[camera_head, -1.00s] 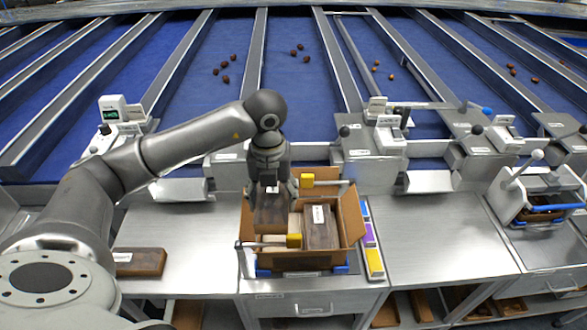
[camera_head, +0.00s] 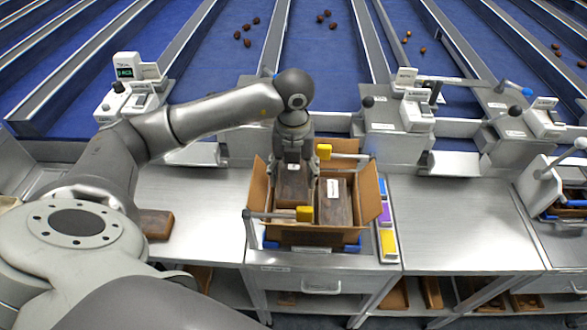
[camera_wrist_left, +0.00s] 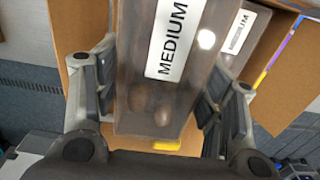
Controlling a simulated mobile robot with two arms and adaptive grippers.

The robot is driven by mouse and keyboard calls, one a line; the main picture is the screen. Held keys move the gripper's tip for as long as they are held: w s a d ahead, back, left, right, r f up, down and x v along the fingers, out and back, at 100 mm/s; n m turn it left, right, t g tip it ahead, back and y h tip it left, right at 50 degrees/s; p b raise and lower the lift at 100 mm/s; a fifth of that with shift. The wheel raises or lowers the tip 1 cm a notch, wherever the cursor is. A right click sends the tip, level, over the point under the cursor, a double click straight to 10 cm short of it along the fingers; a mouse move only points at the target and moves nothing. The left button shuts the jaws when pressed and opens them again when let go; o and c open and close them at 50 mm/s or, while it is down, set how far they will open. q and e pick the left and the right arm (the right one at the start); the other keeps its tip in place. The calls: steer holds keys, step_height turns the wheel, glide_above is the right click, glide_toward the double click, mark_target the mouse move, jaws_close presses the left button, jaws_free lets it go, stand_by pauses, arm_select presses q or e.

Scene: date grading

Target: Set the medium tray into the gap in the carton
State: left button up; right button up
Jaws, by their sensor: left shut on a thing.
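My left gripper (camera_head: 294,168) is shut on a dark medium tray (camera_head: 294,188). In the left wrist view the tray (camera_wrist_left: 150,100) sits between the two fingers, with a white MEDIUM label and a few dates showing through its cover. The tray is at the left half of the open cardboard carton (camera_head: 370,190). Another dark tray (camera_head: 335,208) with a white label stands in the carton's right half, close beside it. Its label shows in the left wrist view (camera_wrist_left: 236,32). The gap's bottom is hidden below the held tray, so I cannot tell whether it touches. My right gripper is out of view.
Yellow-ended clamps (camera_head: 305,213) (camera_head: 323,151) reach over the carton's front and back. A similar dark tray (camera_head: 156,224) lies on the left counter. Coloured blocks (camera_head: 388,242) line the carton's right side. The right counter (camera_head: 450,220) is clear.

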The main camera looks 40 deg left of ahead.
arm_select(q)
steer(key=shift+s+f, duration=0.1)
steer(key=shift+f, duration=0.6)
step_height(320, 180, down, 4)
steer(key=b, duration=0.4)
steer(key=shift+f, duration=0.2)
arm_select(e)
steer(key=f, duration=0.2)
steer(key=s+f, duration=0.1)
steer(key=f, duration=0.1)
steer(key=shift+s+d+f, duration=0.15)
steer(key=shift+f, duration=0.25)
arm_select(q)
steer(key=shift+b, duration=0.3)
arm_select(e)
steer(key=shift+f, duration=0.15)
arm_select(q)
steer(key=shift+f+b, duration=0.45)
steer(key=shift+f, duration=0.05)
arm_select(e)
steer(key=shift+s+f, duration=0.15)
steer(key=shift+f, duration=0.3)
arm_select(q)
steer(key=shift+f+b, duration=1.4)
steer(key=shift+f, duration=0.25)
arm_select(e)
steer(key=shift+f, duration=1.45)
